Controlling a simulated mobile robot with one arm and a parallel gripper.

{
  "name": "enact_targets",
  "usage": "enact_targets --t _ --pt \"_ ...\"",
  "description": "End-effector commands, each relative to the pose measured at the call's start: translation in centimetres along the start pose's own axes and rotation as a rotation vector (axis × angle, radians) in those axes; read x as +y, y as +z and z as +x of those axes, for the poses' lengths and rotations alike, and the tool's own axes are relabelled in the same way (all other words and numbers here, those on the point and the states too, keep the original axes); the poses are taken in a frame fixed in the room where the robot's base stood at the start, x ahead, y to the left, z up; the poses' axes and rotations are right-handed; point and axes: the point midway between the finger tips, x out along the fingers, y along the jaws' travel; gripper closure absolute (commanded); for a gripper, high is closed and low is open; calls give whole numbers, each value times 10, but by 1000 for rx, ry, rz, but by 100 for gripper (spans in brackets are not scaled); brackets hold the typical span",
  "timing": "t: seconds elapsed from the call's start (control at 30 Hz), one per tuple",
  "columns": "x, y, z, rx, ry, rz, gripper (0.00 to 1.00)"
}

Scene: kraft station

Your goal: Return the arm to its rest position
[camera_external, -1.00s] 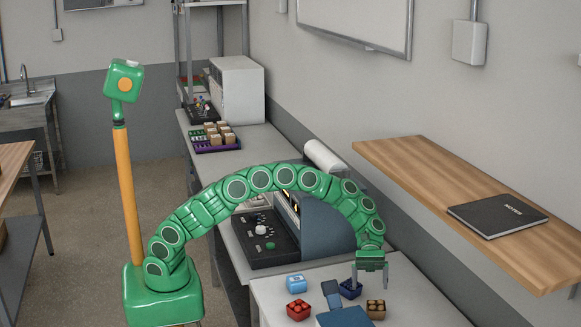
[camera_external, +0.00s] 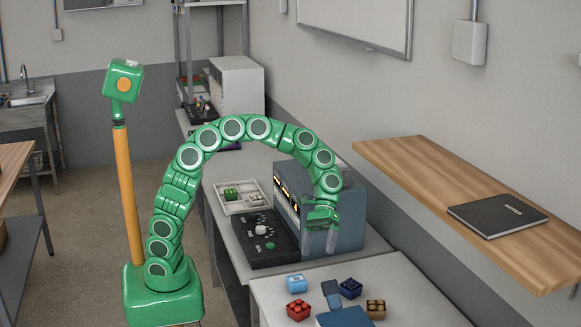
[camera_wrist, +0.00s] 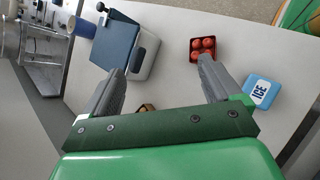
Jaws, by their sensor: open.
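My gripper (camera_external: 320,240) hangs at the end of my green arched arm in the external view, in front of the blue-grey machine and above the bench. In the wrist view my gripper (camera_wrist: 158,92) has its two grey fingers wide apart with nothing between them. The fingers point down and touch nothing that I can see.
On the near table are a blue ice box (camera_external: 296,283), a red box (camera_external: 298,309), a dark blue box (camera_external: 350,288), a brown box (camera_external: 376,309) and a blue case (camera_external: 344,318). A control panel (camera_external: 262,240) and machine (camera_external: 345,215) stand behind. A wooden shelf (camera_external: 430,190) juts at right.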

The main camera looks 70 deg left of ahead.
Motion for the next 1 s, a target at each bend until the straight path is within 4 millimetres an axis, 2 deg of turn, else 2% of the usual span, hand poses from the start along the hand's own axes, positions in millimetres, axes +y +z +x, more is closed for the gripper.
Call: enact_targets --t 0.1,0.4,1.0 --pt "-19 17 -7 46 -36 56 9" --pt "-68 49 -23 162 -130 189 9" --pt "-186 92 -59 399 -355 382 9"
